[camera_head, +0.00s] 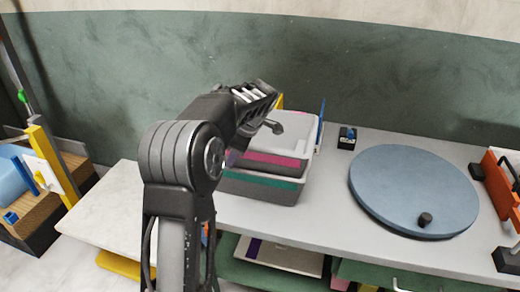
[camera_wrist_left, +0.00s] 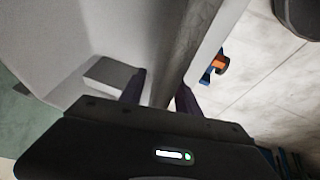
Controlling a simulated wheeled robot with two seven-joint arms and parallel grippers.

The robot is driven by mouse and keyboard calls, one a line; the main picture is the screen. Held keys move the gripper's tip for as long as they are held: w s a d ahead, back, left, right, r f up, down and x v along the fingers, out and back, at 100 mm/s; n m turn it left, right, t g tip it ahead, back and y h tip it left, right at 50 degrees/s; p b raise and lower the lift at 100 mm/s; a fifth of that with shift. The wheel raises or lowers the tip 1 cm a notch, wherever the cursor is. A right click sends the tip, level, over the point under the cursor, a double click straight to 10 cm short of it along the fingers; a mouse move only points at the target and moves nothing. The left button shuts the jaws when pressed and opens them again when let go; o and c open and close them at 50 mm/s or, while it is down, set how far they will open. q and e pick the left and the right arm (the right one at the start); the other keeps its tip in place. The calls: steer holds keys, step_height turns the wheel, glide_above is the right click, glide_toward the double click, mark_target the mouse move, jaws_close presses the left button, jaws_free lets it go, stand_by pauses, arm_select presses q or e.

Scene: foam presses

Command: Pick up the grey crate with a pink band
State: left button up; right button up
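The grey crate with a pink band (camera_head: 273,160) sits stacked on a similar crate with a green band (camera_head: 262,187), on the grey table behind my left arm. My arm hides the left part of both crates. My left gripper (camera_head: 272,126) is over the upper crate's top. In the left wrist view my two dark fingers (camera_wrist_left: 161,92) stand a small gap apart. A grey wall edge (camera_wrist_left: 185,50), likely the crate's, runs between them. I cannot tell whether they press on it. My right gripper is out of view.
A round blue disc (camera_head: 413,190) with a black knob lies to the right on the table. A small black and blue item (camera_head: 347,138) stands behind. Orange equipment (camera_head: 499,186) is at the right edge. A lower shelf (camera_head: 280,255) holds flat items.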

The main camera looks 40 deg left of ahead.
arm_select(q)
steer(key=shift+c, duration=0.3)
jaws_close()
stand_by(0.4)
